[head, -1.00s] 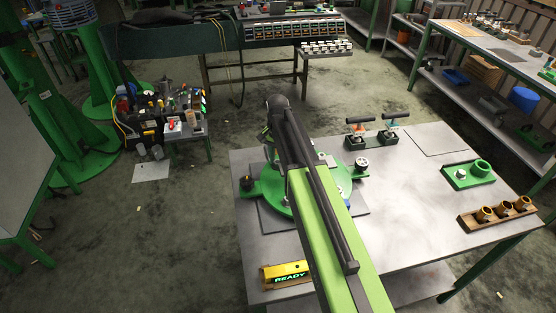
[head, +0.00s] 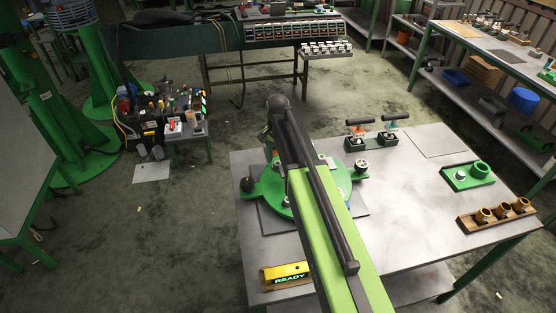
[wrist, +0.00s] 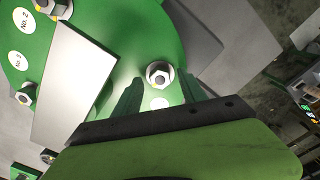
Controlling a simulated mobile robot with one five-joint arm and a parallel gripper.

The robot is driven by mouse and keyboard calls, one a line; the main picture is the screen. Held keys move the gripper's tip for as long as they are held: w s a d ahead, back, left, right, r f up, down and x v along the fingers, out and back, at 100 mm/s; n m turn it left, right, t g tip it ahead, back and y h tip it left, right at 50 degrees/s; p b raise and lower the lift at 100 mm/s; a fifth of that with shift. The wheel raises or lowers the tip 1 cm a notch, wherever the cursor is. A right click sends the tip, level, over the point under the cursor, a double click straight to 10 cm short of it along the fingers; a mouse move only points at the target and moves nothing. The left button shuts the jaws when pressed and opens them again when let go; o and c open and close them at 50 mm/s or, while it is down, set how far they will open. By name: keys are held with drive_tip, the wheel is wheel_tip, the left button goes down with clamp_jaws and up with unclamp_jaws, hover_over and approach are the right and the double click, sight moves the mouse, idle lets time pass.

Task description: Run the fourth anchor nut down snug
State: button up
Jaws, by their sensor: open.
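The green round base plate (head: 270,203) lies on the grey table, partly hidden by my arm in the head view. In the wrist view, a silver hex nut (wrist: 159,75) sits on the green plate (wrist: 125,25), with a white label partly showing below it. My gripper (wrist: 160,88) is open, with its two green fingers to the left and right of this nut's near side; I cannot tell whether they touch it. Other nuts (wrist: 50,6) show at the left, near labels No. 2 (wrist: 23,22) and No. 3. A flat grey piece (wrist: 75,75) stands between them and the gripper.
A yellow READY block (head: 287,273) lies at the table's front left. Two T-handled tools (head: 370,138) stand at the back. A green fixture (head: 468,175) and a wooden rack with brass cups (head: 497,215) sit at the right. The table's middle right is clear.

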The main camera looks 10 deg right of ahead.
sight(278, 163)
wheel_tip(278, 163, up, 16)
drive_tip(key=p, duration=1.5)
drive_tip(key=shift+r+p, duration=0.25)
drive_tip(key=shift+p, duration=0.1)
drive_tip(key=s+f+n+b, duration=0.2)
drive_tip(key=s+f+b, duration=0.2)
drive_tip(key=s, duration=0.2)
drive_tip(key=s+f+n+b, duration=0.3)
drive_tip(key=s, duration=0.3)
drive_tip(key=s+f+n+b, duration=0.2)
drive_tip(key=s+f+b, duration=0.2)
drive_tip(key=s, duration=0.2)
drive_tip(key=shift+s+a+f+n+b, duration=0.15)
drive_tip(key=shift+s+f+n+b, duration=0.05)
drive_tip(key=shift+f+n+b, duration=0.2)
drive_tip(key=shift+r, duration=0.2)
